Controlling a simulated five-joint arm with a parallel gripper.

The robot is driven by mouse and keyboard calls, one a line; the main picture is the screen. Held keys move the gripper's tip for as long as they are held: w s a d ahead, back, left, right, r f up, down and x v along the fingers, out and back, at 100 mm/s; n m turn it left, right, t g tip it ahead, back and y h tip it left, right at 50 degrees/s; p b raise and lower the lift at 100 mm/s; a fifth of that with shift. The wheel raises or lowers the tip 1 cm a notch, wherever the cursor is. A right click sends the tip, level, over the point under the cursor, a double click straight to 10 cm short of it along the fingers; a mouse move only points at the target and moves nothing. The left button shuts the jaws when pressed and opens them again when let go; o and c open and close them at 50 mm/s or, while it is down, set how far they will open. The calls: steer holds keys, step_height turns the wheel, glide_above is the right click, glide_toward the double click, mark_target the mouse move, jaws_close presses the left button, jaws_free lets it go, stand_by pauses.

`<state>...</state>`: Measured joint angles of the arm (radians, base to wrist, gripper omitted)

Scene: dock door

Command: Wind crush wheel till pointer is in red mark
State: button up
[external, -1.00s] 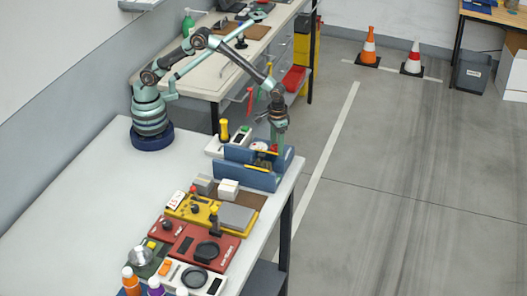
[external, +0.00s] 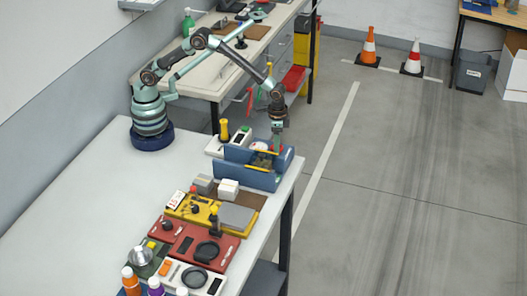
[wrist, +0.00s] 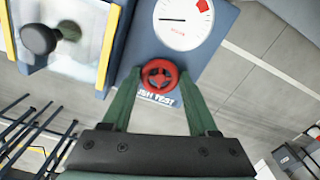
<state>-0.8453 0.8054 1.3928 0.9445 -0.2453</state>
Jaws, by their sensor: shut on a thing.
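The red crush wheel (wrist: 160,75) sits on a blue panel, above a partly hidden label reading "...SH TEST". My gripper (wrist: 159,80) has its two green fingers on either side of the wheel, shut on it. In the external view my gripper (external: 278,145) reaches down to the blue tester (external: 245,178) at the table's far right corner. The white gauge (wrist: 185,35) shows beyond the wheel in the wrist view.
A black round knob (wrist: 40,38) and a yellow bar (wrist: 107,45) lie left of the wheel in the wrist view. A white device with a yellow handle (external: 225,130) stands beside the tester. Yellow and red devices (external: 185,240) fill the table's front right. The table's left is clear.

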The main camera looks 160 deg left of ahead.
steer(key=shift+r+m, duration=0.1)
steer(key=shift+m, duration=1.9)
steer(key=o, duration=1.4)
step_height(320, 180, up, 12)
steer(key=shift+r, duration=0.1)
